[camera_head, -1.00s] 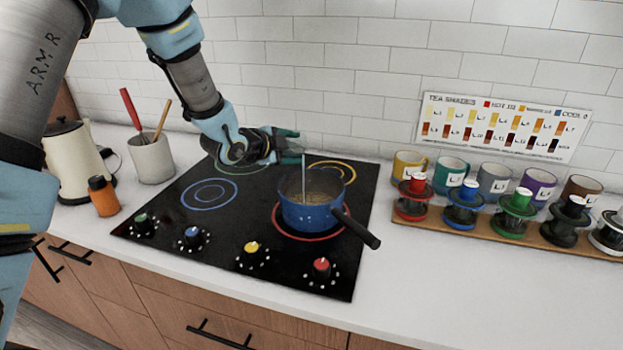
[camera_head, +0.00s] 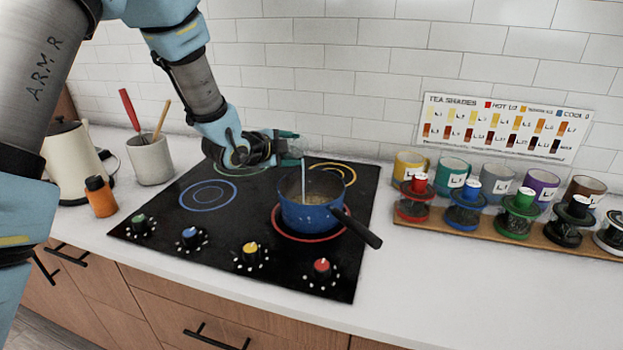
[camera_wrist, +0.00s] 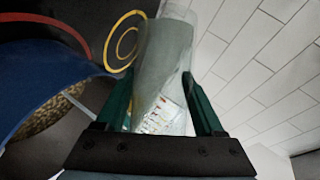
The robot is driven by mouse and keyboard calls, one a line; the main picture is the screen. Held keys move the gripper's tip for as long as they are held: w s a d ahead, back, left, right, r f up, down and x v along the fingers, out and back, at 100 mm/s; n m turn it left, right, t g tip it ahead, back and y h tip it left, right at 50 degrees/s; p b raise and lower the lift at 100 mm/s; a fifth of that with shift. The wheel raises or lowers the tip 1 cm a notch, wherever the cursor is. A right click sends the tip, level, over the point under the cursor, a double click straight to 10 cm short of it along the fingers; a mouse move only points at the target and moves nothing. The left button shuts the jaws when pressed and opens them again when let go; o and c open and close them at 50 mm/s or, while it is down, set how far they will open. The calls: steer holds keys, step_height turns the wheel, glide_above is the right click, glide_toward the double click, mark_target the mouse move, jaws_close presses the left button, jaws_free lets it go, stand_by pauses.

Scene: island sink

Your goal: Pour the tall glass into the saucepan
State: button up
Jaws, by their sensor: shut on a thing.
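The tall glass (camera_wrist: 165,60) is clear and sits between the two green fingers of my gripper (camera_wrist: 160,110) in the wrist view. My gripper (camera_head: 288,146) is shut on it above the back of the cooktop; the glass (camera_head: 291,158) is small and partly hidden there. It looks tilted towards the pan. A thin pale stream (camera_head: 303,178) runs down from it into the blue saucepan (camera_head: 306,216). The saucepan stands on the red-ringed burner with its dark handle towards the front right. It holds a brownish, grainy-looking content (camera_wrist: 45,110). The level in the glass is unclear.
The black cooktop (camera_head: 180,228) has several coloured knobs along its front. Several mugs and a rack of coloured spools (camera_head: 515,214) stand right. The tiled wall is close behind.

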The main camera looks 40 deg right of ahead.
steer(key=shift+r+m+t+b, duration=0.4)
steer(key=shift+r+m, duration=0.05)
steer(key=shift+m, duration=0.05)
stand_by(0.7)
steer(key=shift+s+f+m+t+b, duration=0.2)
steer(key=shift+s+m+b, duration=0.2)
steer(key=shift+b, duration=1.1)
steer(key=shift+s+f+m+t+b, duration=0.1)
steer(key=shift+s+m+t+b, duration=0.25)
steer(key=shift+b, duration=1.1)
steer(key=shift+s+r+m+t+h+b, duration=0.2)
steer(key=shift+r+m+h+b, duration=0.25)
steer(key=shift+b, duration=1.1)
steer(key=shift+d+b, duration=0.1)
steer(key=shift+b, duration=0.85)
